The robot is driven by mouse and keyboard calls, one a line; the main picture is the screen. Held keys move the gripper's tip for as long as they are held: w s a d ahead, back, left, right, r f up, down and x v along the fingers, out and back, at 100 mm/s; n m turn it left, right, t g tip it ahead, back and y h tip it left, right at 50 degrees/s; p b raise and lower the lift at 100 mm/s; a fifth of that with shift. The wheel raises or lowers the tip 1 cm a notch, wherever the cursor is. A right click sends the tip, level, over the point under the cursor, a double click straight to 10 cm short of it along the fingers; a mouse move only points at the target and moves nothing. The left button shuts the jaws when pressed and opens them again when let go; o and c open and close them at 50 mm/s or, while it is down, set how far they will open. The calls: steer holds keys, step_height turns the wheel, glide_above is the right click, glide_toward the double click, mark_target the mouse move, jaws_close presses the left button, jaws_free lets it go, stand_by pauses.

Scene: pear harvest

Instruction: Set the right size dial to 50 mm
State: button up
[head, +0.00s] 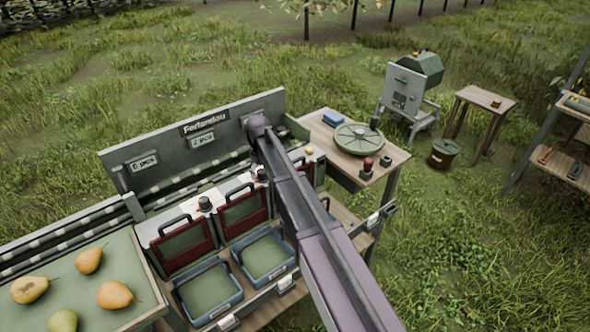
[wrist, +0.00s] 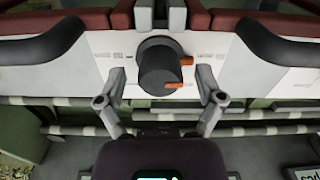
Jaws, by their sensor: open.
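The dial in the wrist view is a dark round knob (wrist: 159,66) on a white panel, between two red-brown gates. One orange mark shows on its right side and another at its lower right edge; the printed labels beside it are too small to read. My gripper (wrist: 160,97) is open, with its two grey fingers apart on either side of the knob's lower end and no clear contact. In the head view, one dial (head: 204,203) stands between the left and middle gates and another (head: 262,174) beside my arm. My arm hides the gripper there.
Black gate handles (wrist: 40,45) flank the knob in the wrist view. Blue-rimmed trays (head: 208,291) sit below the gates. A pear tray (head: 123,262) is at left, and a table (head: 393,157) with a round green lid is at right.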

mark_target(262, 171)
steer(key=m, duration=1.3)
steer(key=shift+m, duration=0.4)
steer(key=m, duration=0.6)
steer(key=shift+m, duration=0.4)
steer(key=m, duration=0.6)
steer(key=shift+m, duration=0.4)
steer(key=shift+r+p, duration=0.3)
steer(key=shift+r, duration=0.05)
step_height(262, 171, up, 13)
steer(key=p, duration=1.3)
steer(key=s+d+f+n+b, duration=0.5)
steer(key=s+d+n, duration=0.2)
steer(key=s+d, duration=0.2)
steer(key=shift+d, duration=0.9)
steer(key=shift+s+f+n, duration=0.1)
steer(key=shift+s+n, duration=0.05)
steer(key=shift+n, duration=0.15)
